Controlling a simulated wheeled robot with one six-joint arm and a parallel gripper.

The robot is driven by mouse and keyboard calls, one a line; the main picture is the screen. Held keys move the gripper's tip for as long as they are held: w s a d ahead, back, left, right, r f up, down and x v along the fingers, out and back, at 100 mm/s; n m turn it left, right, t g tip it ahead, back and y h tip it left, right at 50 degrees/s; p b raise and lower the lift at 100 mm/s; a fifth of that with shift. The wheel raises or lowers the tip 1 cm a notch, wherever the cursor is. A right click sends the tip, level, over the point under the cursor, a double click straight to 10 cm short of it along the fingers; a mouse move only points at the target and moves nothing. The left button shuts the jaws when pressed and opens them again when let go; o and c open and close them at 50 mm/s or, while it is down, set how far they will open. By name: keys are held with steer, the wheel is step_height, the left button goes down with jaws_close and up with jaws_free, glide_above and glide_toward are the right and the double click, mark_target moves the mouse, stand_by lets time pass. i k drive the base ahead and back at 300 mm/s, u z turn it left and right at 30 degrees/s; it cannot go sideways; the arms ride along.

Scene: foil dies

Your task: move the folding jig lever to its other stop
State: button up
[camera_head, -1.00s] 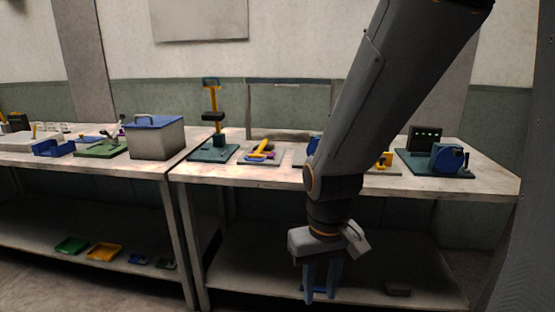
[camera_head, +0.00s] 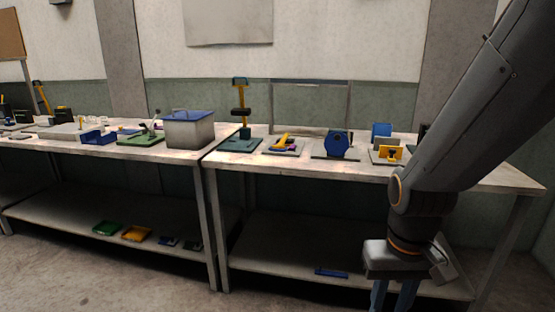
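I cannot tell for sure which bench device is the folding jig. One small plate (camera_head: 270,151) on the right bench carries a tilted yellow lever (camera_head: 283,141) with a purple part beside it. A green base (camera_head: 134,141) with a thin, light, raised handle stands on the left bench. The details of both are too small to read. My gripper (camera_head: 393,298) hangs at the lower right, in front of the right bench and apart from both devices. Its two fingers are spaced apart with nothing between them; their tips are cut off by the frame's bottom edge.
A grey bin with a blue lid (camera_head: 188,131) stands near the seam of the benches. A tall yellow-and-black press (camera_head: 241,112), a blue round device (camera_head: 338,145) and a yellow fixture (camera_head: 391,154) share the right bench. The lower shelves hold several trays.

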mark_target(283, 143)
steer(key=z, duration=0.1)
steer(key=k, duration=0.15)
steer(key=u, duration=0.9)
steer(key=i, duration=1)
